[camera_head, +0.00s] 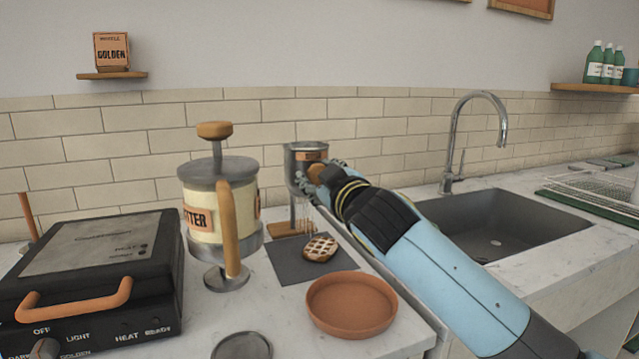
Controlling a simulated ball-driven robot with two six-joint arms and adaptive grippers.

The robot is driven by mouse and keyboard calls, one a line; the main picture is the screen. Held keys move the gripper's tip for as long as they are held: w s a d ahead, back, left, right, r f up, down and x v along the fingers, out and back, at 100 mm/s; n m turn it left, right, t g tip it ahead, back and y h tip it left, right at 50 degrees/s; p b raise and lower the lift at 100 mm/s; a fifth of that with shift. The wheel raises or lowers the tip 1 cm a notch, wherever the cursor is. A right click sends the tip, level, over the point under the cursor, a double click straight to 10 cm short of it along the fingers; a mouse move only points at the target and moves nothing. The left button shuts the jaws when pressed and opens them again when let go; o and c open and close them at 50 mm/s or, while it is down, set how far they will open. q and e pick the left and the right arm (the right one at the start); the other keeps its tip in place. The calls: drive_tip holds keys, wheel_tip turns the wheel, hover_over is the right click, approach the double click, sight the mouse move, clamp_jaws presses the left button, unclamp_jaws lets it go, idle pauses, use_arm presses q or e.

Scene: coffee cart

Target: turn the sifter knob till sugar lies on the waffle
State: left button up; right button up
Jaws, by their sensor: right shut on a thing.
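The sifter (304,156) is a grey metal canister on a stand with a wooden base (290,229), near the tiled wall. My right gripper (316,178) reaches in from the lower right and is shut on the sifter's round wooden knob (316,172), hiding part of it. The waffle (320,248) lies on a dark square mat (290,268), below and slightly in front of the sifter. Its top shows a brown grid with pale patches, which look like sugar. Faint pale streaks hang between the sifter and the waffle. My left gripper is out of view.
A batter dispenser (205,215) stands left of the mat, and a black waffle iron (95,265) is at far left. A terracotta dish (352,303) sits in front of the mat. A sink (500,228) with a tall faucet (474,130) is on the right.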

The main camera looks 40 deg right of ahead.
drive_tip(key=shift+f+m+b, duration=0.2)
drive_tip(key=shift+m+b, duration=0.15)
drive_tip(key=shift+m, duration=0.65)
drive_tip(key=o, duration=0.9)
drive_tip(key=shift+c, duration=0.2)
drive_tip(key=o, duration=0.3)
drive_tip(key=shift+r, duration=0.1)
drive_tip(key=shift+s, duration=0.1)
drive_tip(key=v, duration=1.2)
